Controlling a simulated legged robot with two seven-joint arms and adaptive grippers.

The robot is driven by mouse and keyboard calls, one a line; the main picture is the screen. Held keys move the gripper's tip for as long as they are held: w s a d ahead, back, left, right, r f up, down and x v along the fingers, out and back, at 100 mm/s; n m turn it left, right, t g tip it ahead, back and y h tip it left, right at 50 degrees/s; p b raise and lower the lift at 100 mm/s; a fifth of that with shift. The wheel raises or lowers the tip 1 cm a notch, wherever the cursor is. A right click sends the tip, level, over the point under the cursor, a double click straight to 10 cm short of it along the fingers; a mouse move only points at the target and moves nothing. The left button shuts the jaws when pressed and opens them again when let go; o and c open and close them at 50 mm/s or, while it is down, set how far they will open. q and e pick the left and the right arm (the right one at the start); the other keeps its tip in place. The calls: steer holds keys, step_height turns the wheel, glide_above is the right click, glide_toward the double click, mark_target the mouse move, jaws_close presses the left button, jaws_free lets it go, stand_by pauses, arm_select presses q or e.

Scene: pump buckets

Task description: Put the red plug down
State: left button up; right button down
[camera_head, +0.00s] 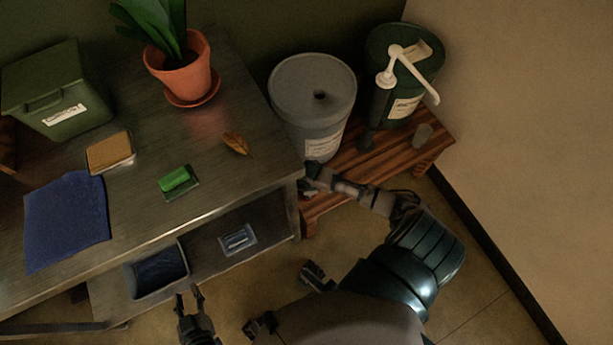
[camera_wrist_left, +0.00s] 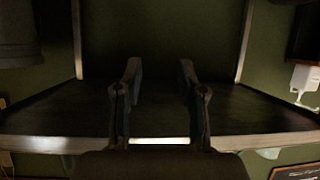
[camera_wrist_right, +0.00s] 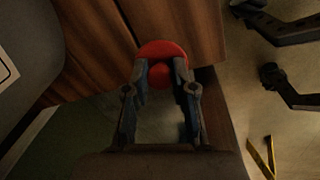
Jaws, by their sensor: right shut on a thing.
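The red plug (camera_wrist_right: 163,49) is a round red piece between the fingertips of my right gripper (camera_wrist_right: 160,72) in the right wrist view, over the wooden bench (camera_wrist_right: 88,40). In the head view my right gripper (camera_head: 312,178) is low beside the grey bucket (camera_head: 306,122), at the bench's (camera_head: 372,157) left end; the plug is hidden there. I cannot tell whether the plug touches the bench. The grey bucket's lid has a dark hole. My left gripper (camera_head: 190,301) is open and empty in front of the table; its spread fingers show in the left wrist view (camera_wrist_left: 160,70).
A green bucket (camera_head: 377,75) with a white pump (camera_head: 407,65) stands on the bench's right part, with small grey pieces near it. The metal table (camera_head: 215,110) at left holds a potted plant (camera_head: 182,75), green box (camera_head: 60,100), sponge, green block, leaf and blue cloth.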

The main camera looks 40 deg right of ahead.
step_height(320, 180, down, 3)
steer(key=shift+s+f+b, duration=0.1)
steer(key=shift+f+b, duration=0.05)
steer(key=shift+b, duration=0.4)
arm_select(q)
steer(key=w+r+t, duration=0.1)
steer(key=w+d+r+t+h, duration=0.1)
steer(key=r+t, duration=0.1)
steer(key=shift+r, duration=0.15)
arm_select(e)
steer(key=shift+f, duration=0.1)
steer(key=c, duration=0.9)
jaws_free()
steer(key=shift+c, duration=0.2)
